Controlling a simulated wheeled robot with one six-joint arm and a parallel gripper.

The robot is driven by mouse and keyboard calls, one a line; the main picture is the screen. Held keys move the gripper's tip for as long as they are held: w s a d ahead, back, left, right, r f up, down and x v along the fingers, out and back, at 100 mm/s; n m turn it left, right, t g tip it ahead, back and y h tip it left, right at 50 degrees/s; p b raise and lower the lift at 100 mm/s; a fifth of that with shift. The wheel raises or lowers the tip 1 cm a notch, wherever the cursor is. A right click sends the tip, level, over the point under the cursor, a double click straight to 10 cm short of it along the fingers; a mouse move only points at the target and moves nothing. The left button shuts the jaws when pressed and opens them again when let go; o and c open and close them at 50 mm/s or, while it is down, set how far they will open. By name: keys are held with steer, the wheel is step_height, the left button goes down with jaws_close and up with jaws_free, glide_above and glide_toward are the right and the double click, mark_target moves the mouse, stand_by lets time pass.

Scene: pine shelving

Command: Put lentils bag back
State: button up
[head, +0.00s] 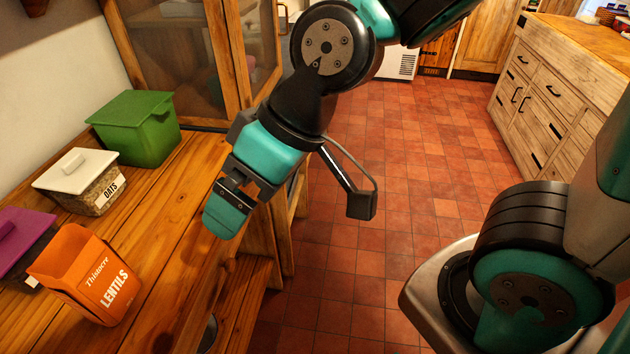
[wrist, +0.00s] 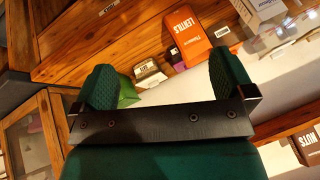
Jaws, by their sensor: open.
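The lentils bag is an orange, open-topped packet (head: 90,275) marked LENTILS. It stands upright on the wooden counter (head: 165,240) at the lower left of the head view. It also shows in the wrist view (wrist: 187,40), upside down, at the upper middle. My gripper (head: 230,210) is over the counter's front edge, to the right of the bag and apart from it. In the wrist view its two teal pads (wrist: 165,80) are wide apart with nothing between them.
Beside the lentils bag are a purple-lidded container (head: 25,238), an oats container (head: 82,182) with a pale lid, and a green lidded bin (head: 138,128). A glass-doored cabinet (head: 180,60) stands behind. The tiled floor (head: 350,270) on the right is clear.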

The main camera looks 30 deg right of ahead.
steer(key=s+d+r+g+h, duration=0.2)
steer(key=s+d, duration=0.3)
steer(key=shift+d+r, duration=0.15)
steer(key=shift+d, duration=0.15)
